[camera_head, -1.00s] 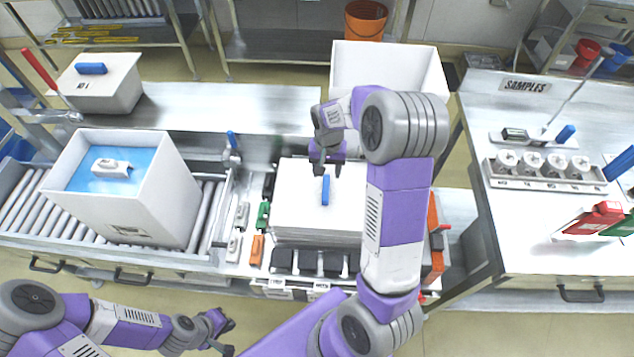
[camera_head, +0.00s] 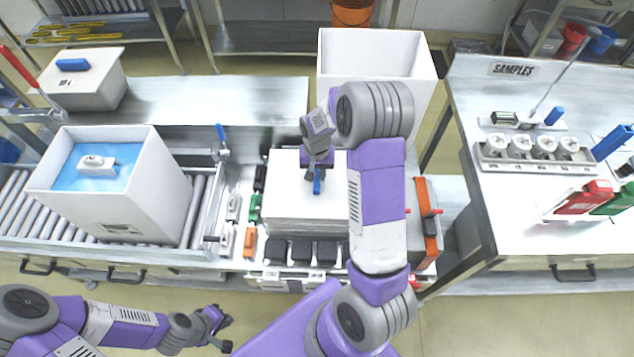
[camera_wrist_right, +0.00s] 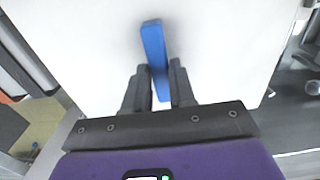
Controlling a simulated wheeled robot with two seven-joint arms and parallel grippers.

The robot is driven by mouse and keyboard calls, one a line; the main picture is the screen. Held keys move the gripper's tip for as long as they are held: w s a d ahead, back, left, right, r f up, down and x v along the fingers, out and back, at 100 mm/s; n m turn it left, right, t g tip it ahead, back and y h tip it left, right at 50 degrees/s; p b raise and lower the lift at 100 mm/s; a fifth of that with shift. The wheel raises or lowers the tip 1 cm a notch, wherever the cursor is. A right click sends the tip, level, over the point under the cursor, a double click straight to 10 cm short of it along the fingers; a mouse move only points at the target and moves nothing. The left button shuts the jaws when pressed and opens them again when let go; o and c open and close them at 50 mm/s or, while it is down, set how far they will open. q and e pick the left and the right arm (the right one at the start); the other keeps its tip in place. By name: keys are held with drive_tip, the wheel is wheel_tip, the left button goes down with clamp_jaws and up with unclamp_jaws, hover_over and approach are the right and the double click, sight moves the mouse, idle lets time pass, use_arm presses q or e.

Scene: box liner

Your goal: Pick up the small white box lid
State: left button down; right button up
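A flat white lid (camera_head: 285,187) with a blue bar handle (camera_head: 317,187) lies on top of a white stack at the centre. My right gripper (camera_head: 318,172) is directly over this handle, pointing down. In the right wrist view the right gripper (camera_wrist_right: 162,88) is open, its two fingers on either side of the near end of the blue handle (camera_wrist_right: 154,48), with a gap visible. The white lid (camera_wrist_right: 85,45) fills most of that view. My left gripper (camera_head: 226,332) is open and empty at the lower left, away from the lid.
A large white box (camera_head: 110,205) with blue lining and a small white device stands on the roller conveyor at left. A lidded white box (camera_head: 85,85) stands behind it. An empty white box (camera_head: 375,45) is behind my right arm. Small coloured tools (camera_head: 255,208) line the stack's left side.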

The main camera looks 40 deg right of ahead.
clamp_jaws()
drive_tip(key=shift+r, duration=0.15)
